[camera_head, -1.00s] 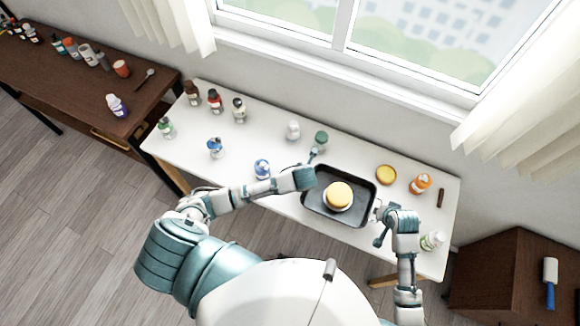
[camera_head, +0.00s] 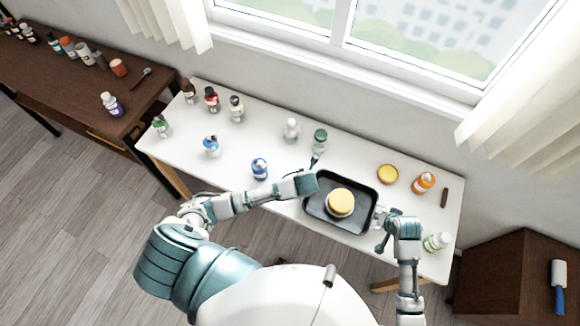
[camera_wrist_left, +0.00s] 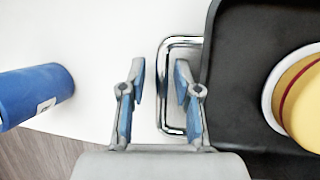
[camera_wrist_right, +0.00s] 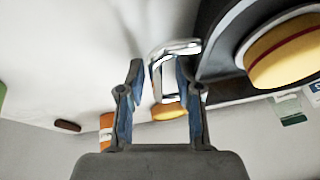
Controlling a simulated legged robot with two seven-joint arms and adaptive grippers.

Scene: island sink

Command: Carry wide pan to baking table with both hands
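The wide pan (camera_head: 312,212) is a dark rectangular pan with chrome loop handles on the white table, holding a round yellow cake-like item (camera_head: 340,202) in a pale dish. In the left wrist view, one chrome handle (camera_wrist_left: 182,42) has its outer bar between the fingers of my left gripper (camera_wrist_left: 158,75). That gripper is open with gaps beside the bar. In the right wrist view, the other handle (camera_wrist_right: 176,46) extends between the fingers of my right gripper (camera_wrist_right: 158,75), which is also open. In the head view, my arms hide much of both handles.
The white table (camera_head: 225,175) carries a blue bottle (camera_head: 260,169), a yellow round item (camera_head: 388,174), an orange bottle (camera_head: 424,183) and a white-green bottle (camera_head: 436,242) near the pan. A brown table (camera_head: 75,95) stands left and a brown cabinet (camera_head: 510,275) right.

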